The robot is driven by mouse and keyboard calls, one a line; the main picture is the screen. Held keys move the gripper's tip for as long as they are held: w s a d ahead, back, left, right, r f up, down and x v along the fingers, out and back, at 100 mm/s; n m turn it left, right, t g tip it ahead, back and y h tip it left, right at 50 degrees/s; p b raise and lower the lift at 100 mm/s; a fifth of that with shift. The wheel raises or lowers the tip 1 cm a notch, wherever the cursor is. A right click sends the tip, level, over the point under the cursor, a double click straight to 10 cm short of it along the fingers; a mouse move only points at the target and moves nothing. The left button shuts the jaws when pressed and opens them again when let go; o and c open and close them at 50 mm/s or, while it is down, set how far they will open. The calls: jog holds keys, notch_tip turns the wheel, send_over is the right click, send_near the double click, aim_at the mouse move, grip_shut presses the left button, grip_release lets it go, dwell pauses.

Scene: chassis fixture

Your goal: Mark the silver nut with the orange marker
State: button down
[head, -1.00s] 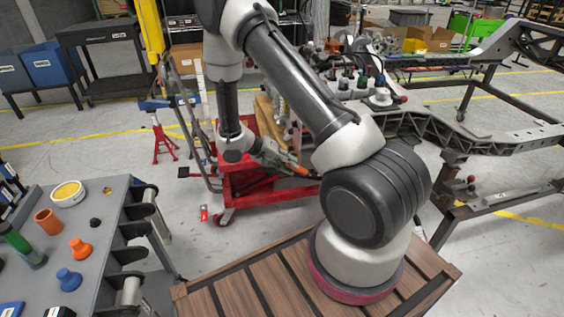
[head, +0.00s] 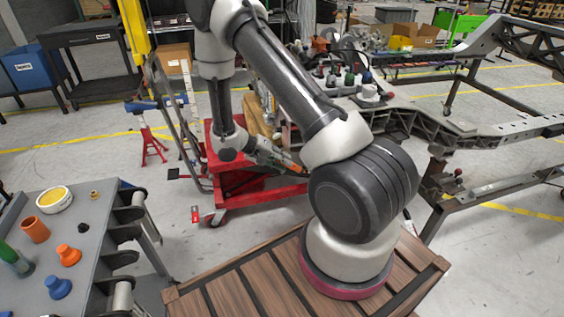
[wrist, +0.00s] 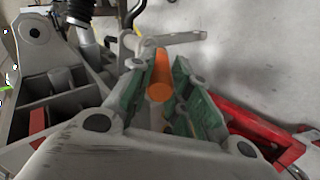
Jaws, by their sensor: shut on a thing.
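My gripper (wrist: 163,62) has green-padded fingers and is shut around an orange marker (wrist: 160,72). The marker lies lengthwise between the pads in the wrist view, its far end pointing away from the camera. In the head view, my gripper (head: 288,163) is small and partly behind my own arm, in front of the red cart; only a bit of orange shows there. I cannot pick out the silver nut in either view.
The red cart (head: 262,190) stands behind my gripper. The grey chassis frame (head: 425,128) extends to the right. A grey tool cart (head: 98,247) at left carries a yellow-filled pot (head: 55,199), an orange cup (head: 35,229) and a blue piece (head: 58,287). A red jack stand (head: 152,147) is on the floor.

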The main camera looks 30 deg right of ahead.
jog(key=shift+s+d, duration=0.1)
jog(key=shift+d, duration=0.4)
dwell(0.3)
jog(key=shift+w+d, duration=0.2)
jog(key=shift+w, duration=0.25)
jog(key=shift+s+a, duration=0.1)
jog(key=shift+s, duration=0.4)
dwell(0.8)
jog(key=shift+a, duration=0.1)
jog(key=a, duration=0.2)
jog(key=w+a, duration=0.1)
jog(key=a, duration=0.2)
jog(key=shift+w+a, duration=0.3)
jog(key=shift+w, duration=0.05)
dwell(0.7)
